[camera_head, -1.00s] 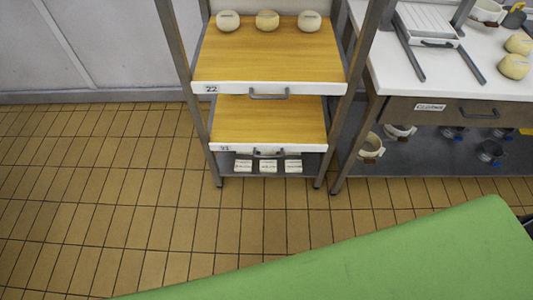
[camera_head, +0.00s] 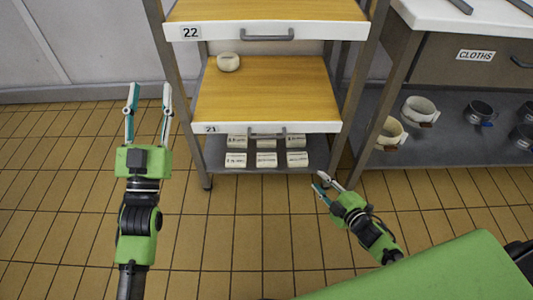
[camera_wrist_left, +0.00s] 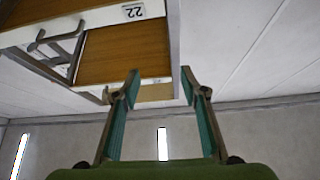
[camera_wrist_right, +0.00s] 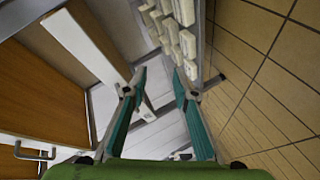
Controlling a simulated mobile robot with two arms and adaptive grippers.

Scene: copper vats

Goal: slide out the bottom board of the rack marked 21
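The board marked 21 (camera_head: 262,95) is a wooden board with a white front edge, low in the metal rack, under the board marked 22 (camera_head: 270,10). My left gripper (camera_head: 150,98) is open and empty, left of the rack. My right gripper (camera_head: 320,181) is open and empty, low in front of the rack's right side, apart from the handle. Its open fingers also show in the right wrist view (camera_wrist_right: 160,76).
Pale blocks (camera_head: 266,159) stand on the shelf below board 21. Rack posts (camera_head: 352,100) flank the boards. At right, a bench with a CLOTHS drawer (camera_head: 470,70) stands over a shelf with cups (camera_head: 418,109). The tiled floor (camera_head: 240,230) in front is clear.

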